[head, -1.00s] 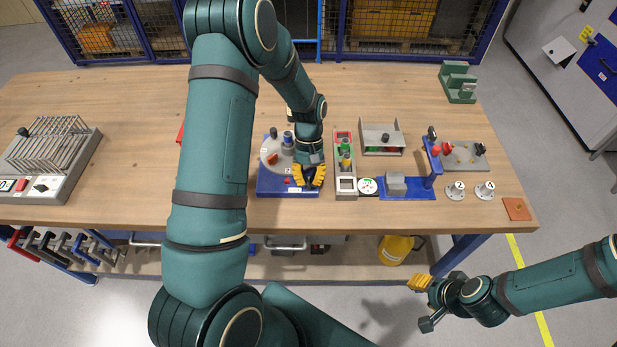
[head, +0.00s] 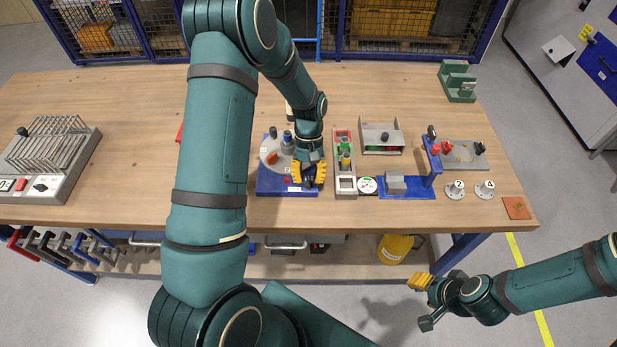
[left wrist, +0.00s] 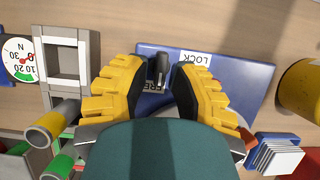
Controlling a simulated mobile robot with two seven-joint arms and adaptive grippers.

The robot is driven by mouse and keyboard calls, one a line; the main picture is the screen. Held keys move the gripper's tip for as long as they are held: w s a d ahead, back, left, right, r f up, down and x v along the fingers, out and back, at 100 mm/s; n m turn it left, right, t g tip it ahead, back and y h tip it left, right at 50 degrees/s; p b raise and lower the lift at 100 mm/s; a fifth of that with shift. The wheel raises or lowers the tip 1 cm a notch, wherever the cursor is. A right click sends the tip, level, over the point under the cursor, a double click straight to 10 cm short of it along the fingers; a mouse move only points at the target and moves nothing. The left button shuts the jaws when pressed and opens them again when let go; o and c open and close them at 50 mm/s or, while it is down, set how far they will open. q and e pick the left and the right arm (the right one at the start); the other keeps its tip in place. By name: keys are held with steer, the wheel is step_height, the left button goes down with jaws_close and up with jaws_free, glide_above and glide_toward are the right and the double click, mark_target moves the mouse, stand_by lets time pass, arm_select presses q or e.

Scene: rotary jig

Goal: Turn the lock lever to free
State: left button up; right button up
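The rotary jig has a blue base (head: 268,187) with a pale round disc (head: 270,155) on top. In the left wrist view its blue plate (left wrist: 235,75) carries a LOCK label (left wrist: 195,58) and a partly covered FREE label (left wrist: 153,88). The black lock lever (left wrist: 161,68) stands by the FREE label. My left gripper (head: 309,178) is over the jig's front right corner. In the wrist view its yellow fingers (left wrist: 162,72) are apart, one on each side of the lever, with visible gaps. My right gripper (head: 421,283) is off the table's front, away from the jig.
A narrow grey tray (head: 346,184) with red, green and yellow parts stands close right of the jig. A round dial (head: 367,186) and a blue fixture (head: 415,191) lie beyond it. A slotted rack (head: 45,160) stands far left.

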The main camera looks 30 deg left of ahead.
arm_select(q)
steer(key=v, duration=1.1)
steer(key=shift+r, duration=0.25)
steer(key=shift+s+f, duration=0.1)
arm_select(e)
steer(key=shift+s, duration=0.15)
